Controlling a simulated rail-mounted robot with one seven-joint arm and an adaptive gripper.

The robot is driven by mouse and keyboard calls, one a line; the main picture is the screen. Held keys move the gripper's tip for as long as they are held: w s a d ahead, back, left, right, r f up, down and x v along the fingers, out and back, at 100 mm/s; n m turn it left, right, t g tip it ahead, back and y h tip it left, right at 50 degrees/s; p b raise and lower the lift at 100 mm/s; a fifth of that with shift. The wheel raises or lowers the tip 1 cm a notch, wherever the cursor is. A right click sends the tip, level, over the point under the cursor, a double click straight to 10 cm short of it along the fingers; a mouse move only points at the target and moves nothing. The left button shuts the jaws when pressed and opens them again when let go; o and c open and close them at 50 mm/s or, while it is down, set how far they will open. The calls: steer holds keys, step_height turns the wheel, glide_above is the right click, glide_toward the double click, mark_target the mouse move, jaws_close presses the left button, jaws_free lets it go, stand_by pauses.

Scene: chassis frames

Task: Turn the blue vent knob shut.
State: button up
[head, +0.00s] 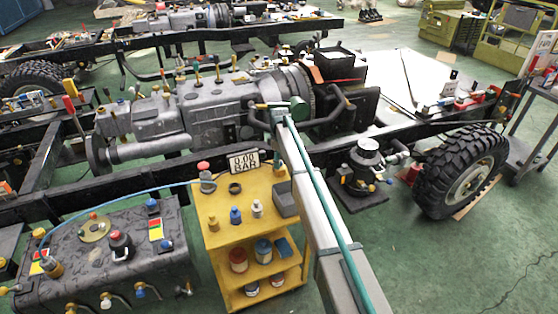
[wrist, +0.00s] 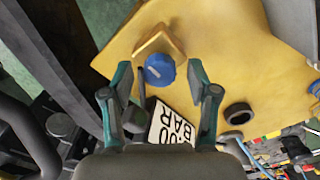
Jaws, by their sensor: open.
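The blue vent knob (wrist: 159,70) shows in the wrist view, on the yellow cart top beside an angled brass-coloured bracket (wrist: 158,40). A short pale mark runs slantwise on its face. My gripper (wrist: 160,78) is open and empty, with one finger on each side of the knob in the picture. I see a gap on both sides; I cannot tell how far above the knob the fingertips are. In the head view my arm reaches over the yellow cart (head: 222,238), and I cannot make out the knob there.
A display reading 0.00 BAR (head: 244,161) stands at the cart's back edge; it also shows below the knob in the wrist view (wrist: 172,130). The chassis frame lies behind.

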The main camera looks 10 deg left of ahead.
jaws_close()
steer(key=shift+m, duration=0.4)
steer(key=m+b, duration=0.1)
steer(key=m, duration=0.2)
steer(key=shift+m, duration=0.4)
steer(key=m, duration=0.4)
steer(key=shift+m+b, duration=0.3)
steer(key=m, duration=0.8)
steer(key=shift+m+b, duration=0.3)
steer(key=shift+b, duration=0.1)
